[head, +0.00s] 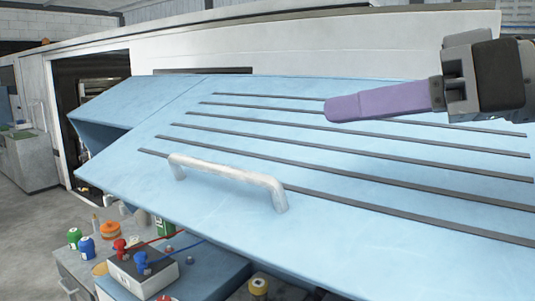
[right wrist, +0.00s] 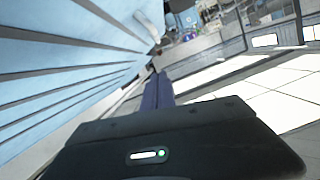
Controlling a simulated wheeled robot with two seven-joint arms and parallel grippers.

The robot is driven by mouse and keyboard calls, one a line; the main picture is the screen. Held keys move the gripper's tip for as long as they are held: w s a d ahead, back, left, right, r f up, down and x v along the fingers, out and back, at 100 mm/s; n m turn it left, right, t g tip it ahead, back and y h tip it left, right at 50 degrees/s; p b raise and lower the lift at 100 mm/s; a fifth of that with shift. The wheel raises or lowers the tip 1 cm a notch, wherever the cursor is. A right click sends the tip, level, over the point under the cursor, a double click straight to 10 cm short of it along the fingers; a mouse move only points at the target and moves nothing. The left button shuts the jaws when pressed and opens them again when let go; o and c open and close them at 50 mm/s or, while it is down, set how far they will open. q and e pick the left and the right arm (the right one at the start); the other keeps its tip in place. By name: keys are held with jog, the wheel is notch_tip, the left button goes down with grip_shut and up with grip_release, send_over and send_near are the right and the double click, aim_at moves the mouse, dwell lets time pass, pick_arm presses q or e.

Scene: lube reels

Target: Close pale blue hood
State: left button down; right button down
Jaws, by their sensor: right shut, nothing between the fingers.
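The pale blue hood (head: 240,210) fills the middle and right of the head view as a large tilted panel with several dark slots. It stands raised, with its lower edge above the things beneath it. A white bar handle (head: 228,174) is fixed near that edge. My right gripper (head: 338,108) comes in from the upper right, its purple fingers shut and empty in front of the slotted face. I cannot tell whether they touch it. In the right wrist view the hood (right wrist: 60,62) lies left of the purple fingers (right wrist: 157,92). My left gripper is out of view.
A grey-green bin (head: 30,160) is at the far left. A white wall panel (head: 300,50) rises behind.

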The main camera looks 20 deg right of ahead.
jog(key=p, duration=0.2)
send_over(242, 197)
jog(key=f+v, duration=0.1)
jog(key=v, duration=0.4)
notch_tip(242, 197, down, 2)
jog(key=f, duration=0.1)
jog(key=a+f, duration=0.1)
jog(key=shift+f, duration=0.25)
jog(key=shift+s+f, duration=0.2)
jog(key=shift+f, duration=0.45)
jog(key=shift+w+a+f, duration=0.1)
jog(key=shift+f, duration=0.15)
